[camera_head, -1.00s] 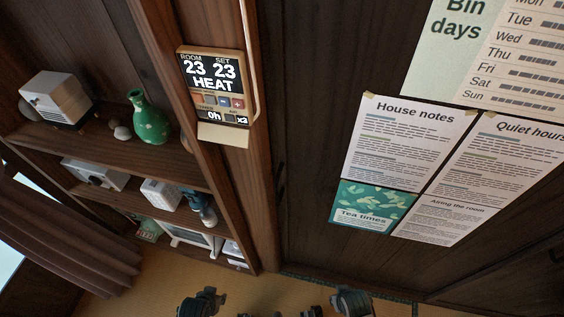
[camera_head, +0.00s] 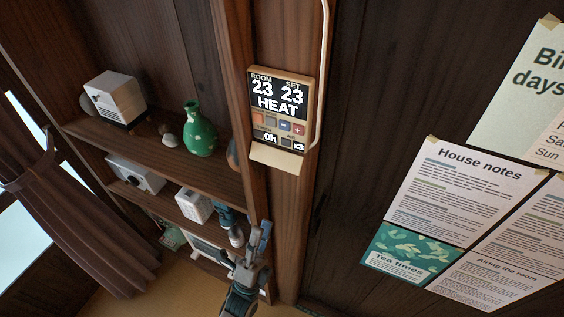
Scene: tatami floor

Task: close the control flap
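The control panel (camera_head: 283,88) is a tan unit on the wooden post, with a dark screen reading ROOM 23, SET 23 and HEAT. Small buttons and a lower strip reading 0h and x3 show below the screen. The cream control flap (camera_head: 276,158) hangs open at the panel's lower edge, tilted outward, leaving the buttons uncovered. My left gripper (camera_head: 258,238) is below the flap, clearly apart from it, in front of the post's lower part and the shelf edge. Its fingers point up; their gap is hard to make out. My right gripper is out of view.
A pale pipe (camera_head: 323,70) runs close along the panel's right side. Shelves on the left hold a green vase (camera_head: 199,130), a white box-shaped device (camera_head: 115,97) and other items. Paper notices (camera_head: 455,190) hang on the dark wall at right. Space before the flap looks clear.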

